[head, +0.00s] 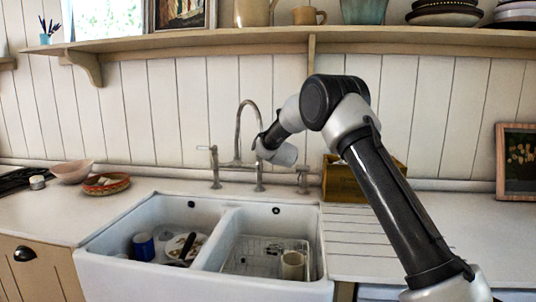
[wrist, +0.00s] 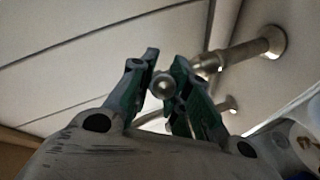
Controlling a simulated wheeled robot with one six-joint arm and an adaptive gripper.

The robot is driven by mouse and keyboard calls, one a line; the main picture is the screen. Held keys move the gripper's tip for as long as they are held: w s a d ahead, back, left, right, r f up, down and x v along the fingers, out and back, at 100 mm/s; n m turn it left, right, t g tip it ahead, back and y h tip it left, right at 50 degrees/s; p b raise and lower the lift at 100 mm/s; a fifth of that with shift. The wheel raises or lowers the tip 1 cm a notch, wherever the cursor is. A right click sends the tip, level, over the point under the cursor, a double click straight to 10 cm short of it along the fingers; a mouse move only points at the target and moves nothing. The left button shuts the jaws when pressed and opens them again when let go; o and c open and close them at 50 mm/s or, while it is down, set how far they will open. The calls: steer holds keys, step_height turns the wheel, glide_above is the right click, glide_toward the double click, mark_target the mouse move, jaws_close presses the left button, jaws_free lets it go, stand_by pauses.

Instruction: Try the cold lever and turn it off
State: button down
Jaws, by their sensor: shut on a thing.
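The metal tap (head: 239,130) with a curved spout stands behind the double sink. That lever joins a metal post that runs to a round base. From the arm's place it looks like the right lever. My fingers are not clear in the head view. I cannot make out running water.
The white double sink (head: 210,213) holds a blue mug (head: 143,246), a dish and a cream cup (head: 293,265). A wooden box (head: 340,181) stands close to the right of the tap. A shelf (head: 190,43) with crockery runs above. The right drainboard is clear.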

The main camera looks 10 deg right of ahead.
steer(key=shift+f+m, duration=0.1)
steer(key=shift+m, duration=0.2)
steer(key=c, duration=1.4)
jaws_free()
steer(key=shift+o, duration=0.2)
steer(key=shift+d, duration=0.15)
